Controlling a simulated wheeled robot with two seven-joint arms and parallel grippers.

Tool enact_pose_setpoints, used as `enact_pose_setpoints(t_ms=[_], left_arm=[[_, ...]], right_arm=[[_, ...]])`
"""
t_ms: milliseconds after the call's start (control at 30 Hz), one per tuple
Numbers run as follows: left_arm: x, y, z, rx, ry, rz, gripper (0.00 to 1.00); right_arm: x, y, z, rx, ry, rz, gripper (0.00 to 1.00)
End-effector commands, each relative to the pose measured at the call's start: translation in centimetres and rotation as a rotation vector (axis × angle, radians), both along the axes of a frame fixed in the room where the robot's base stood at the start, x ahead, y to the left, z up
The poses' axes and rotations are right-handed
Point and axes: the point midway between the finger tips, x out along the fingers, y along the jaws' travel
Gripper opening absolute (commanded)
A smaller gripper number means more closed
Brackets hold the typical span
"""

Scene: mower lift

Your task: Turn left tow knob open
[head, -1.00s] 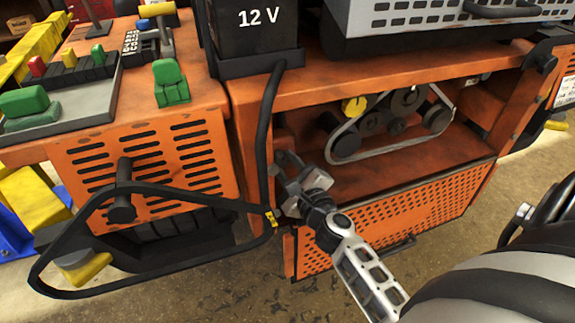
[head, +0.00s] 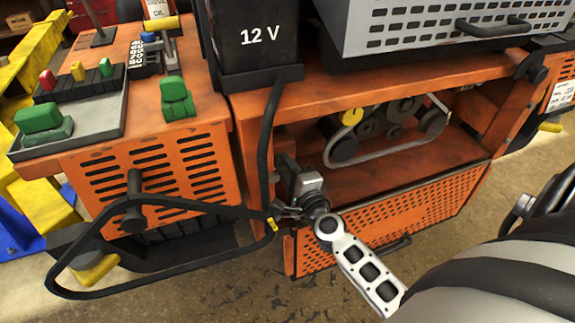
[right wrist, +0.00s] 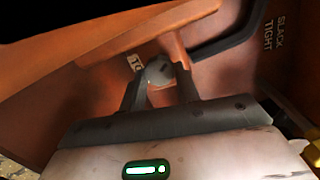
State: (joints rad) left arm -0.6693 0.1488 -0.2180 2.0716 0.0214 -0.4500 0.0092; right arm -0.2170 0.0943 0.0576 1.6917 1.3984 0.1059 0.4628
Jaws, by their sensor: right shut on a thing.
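A small grey knob (right wrist: 158,71) shows in the right wrist view, beside a pale label (right wrist: 135,63) that is partly hidden; only "TO" can be read. My right gripper (right wrist: 160,90) has its two dark fingers on either side of the knob and is shut on it. In the head view my right gripper (head: 284,178) is at the left inner side of the orange open bay, and it hides the knob there. My left gripper is in neither current view.
A black hose loop (head: 160,202) hangs just left of my right gripper. A belt and pulleys (head: 388,128) sit inside the bay. A perforated orange panel (head: 420,208) is below, and a black 12 V box (head: 255,42) stands above. "SLACK TIGHT" lettering (right wrist: 272,40) is nearby.

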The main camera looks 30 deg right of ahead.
Motion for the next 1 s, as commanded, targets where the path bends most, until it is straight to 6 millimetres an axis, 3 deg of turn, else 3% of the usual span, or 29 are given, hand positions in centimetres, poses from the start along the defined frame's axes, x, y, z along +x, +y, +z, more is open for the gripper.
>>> enact_pose_setpoints(t_ms=[533,1000], left_arm=[[0.0,0.7,2.7,0.028,0.008,0.006,0.0],[-0.4,1.3,3.0,0.033,0.025,0.024,0.0]], right_arm=[[0.1,0.2,0.6,-0.491,0.118,0.0,0.09],[0.1,0.3,0.5,-0.767,0.183,-0.001,0.09]])
